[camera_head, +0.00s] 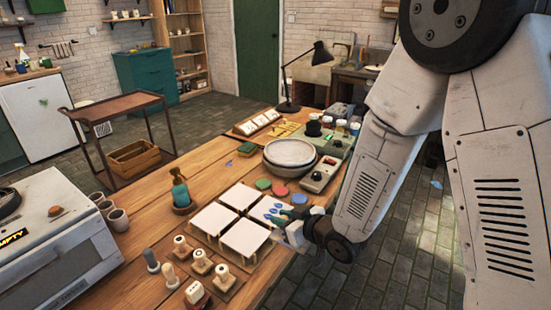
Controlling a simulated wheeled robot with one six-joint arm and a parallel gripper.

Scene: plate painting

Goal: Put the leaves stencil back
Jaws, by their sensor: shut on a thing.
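Four square white plates lie in a two-by-two group on the table. Three are plain, such as the front one (244,237). At the right one, a pale surface with blue leaf-shaped marks (271,208) shows, which looks like the leaves stencil. I cannot tell how much of it is stencil and how much is plate. My gripper (284,220) is low at its near right edge, shut on what appears to be this stencil. A small green part shows at the jaws. The fingertips and the grip itself are partly hidden and too small to make out.
A teal bottle (180,190) stands left. Several stamps (201,262) stand front left.

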